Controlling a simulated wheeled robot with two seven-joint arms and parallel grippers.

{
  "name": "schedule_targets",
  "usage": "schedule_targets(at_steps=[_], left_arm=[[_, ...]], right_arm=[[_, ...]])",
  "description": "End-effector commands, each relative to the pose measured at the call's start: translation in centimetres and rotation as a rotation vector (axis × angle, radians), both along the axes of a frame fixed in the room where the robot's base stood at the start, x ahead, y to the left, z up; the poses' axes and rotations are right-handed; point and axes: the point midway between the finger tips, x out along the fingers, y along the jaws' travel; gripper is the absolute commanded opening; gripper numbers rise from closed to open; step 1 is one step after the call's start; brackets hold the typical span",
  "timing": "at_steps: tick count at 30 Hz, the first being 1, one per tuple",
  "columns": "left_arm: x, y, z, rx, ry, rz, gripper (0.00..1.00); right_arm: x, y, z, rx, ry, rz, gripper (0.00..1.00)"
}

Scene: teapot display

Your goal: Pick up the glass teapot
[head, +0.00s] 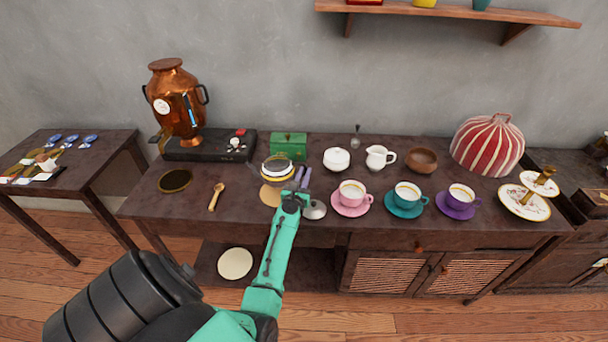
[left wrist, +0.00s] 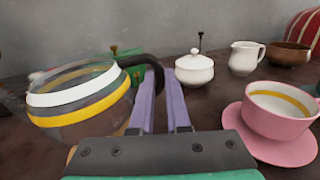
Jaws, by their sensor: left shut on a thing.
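The glass teapot (head: 277,172) is clear with white and yellow bands and stands upright near the middle of the counter, above a round tan mat (head: 268,197). I cannot tell whether it touches the mat. In the left wrist view the teapot (left wrist: 80,104) fills the left side, open at the top, with its dark curved handle (left wrist: 146,60) reaching to my fingers. My left gripper (head: 303,178) is at the teapot's right side, its purple fingers (left wrist: 162,90) shut on the handle. The lower handle is hidden behind the fingers. My right gripper is out of view.
A grey domed lid-like piece (head: 315,210) lies right of my gripper. A green box (head: 289,146) stands behind the teapot. A white sugar bowl (head: 337,160) and pink cup (head: 351,190) are to the right. A wooden spoon (head: 215,197) lies left, with bare counter around it.

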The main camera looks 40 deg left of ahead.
Motion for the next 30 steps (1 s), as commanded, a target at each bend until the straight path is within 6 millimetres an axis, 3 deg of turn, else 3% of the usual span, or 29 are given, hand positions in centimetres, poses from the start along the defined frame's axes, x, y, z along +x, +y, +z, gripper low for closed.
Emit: schedule_targets(at_steps=[1,15,22,30], left_arm=[[0.1,0.0,1.9,0.002,-0.002,0.0,0.0],[0.1,0.0,10.0,0.001,-0.002,0.0,0.0],[0.0,0.0,12.4,0.002,-0.001,0.0,0.0],[0.1,0.0,13.2,0.002,-0.001,-0.001,0.0]], right_arm=[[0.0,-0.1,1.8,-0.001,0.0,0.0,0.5],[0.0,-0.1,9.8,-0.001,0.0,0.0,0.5],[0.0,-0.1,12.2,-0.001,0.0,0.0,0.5],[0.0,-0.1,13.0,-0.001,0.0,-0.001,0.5]])
